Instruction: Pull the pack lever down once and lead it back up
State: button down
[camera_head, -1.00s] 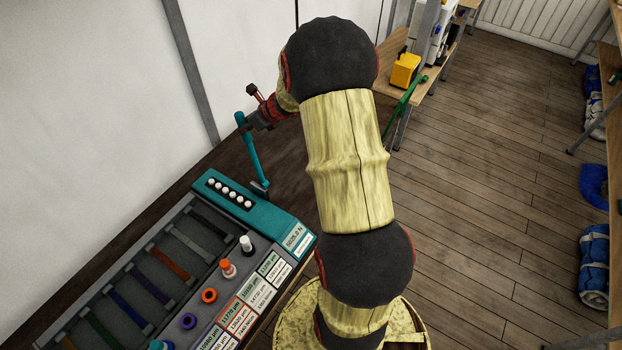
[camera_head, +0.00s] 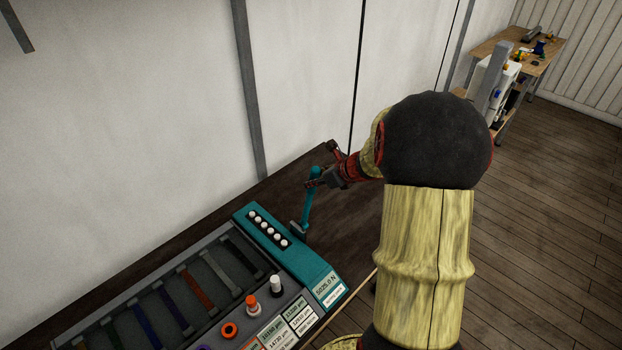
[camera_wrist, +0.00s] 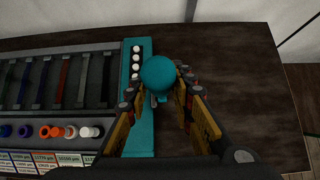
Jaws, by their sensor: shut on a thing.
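The pack lever (camera_head: 309,203) is a teal bar rising from the far right end of the teal block, with its top leaning slightly right in the head view. Its round teal knob (camera_wrist: 158,73) shows large in the wrist view and hides most of the bar below. My gripper (camera_head: 315,184) is shut on the lever near its top. In the wrist view, the fingers of my gripper (camera_wrist: 158,88) lie on both sides of the lever, just below the knob. The exact finger contact is hidden.
The teal block (camera_head: 325,272) carries a row of white buttons and a "5025.0 N" readout. A grey rack (camera_head: 160,278) with coloured strips lies to its left. The dark tabletop (camera_head: 345,225) is clear right of the lever. A white wall (camera_head: 310,80) stands close behind.

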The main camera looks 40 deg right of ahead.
jog(key=shift+r, duration=0.1)
jog(key=s+f+b, duration=0.3)
jog(key=s+b, duration=0.1)
jog(key=s, duration=0.4)
jog(key=shift+s+d+f, duration=0.25)
jog(key=shift+d, duration=0.1)
jog(key=s+f+b, duration=0.5)
jog(key=s+f, duration=0.1)
jog(key=shift+s+d+b, duration=0.25)
jog(key=shift+s+b, duration=0.1)
jog(key=shift+s, duration=0.05)
jog(key=shift+r, duration=0.1)
dwell(0.4)
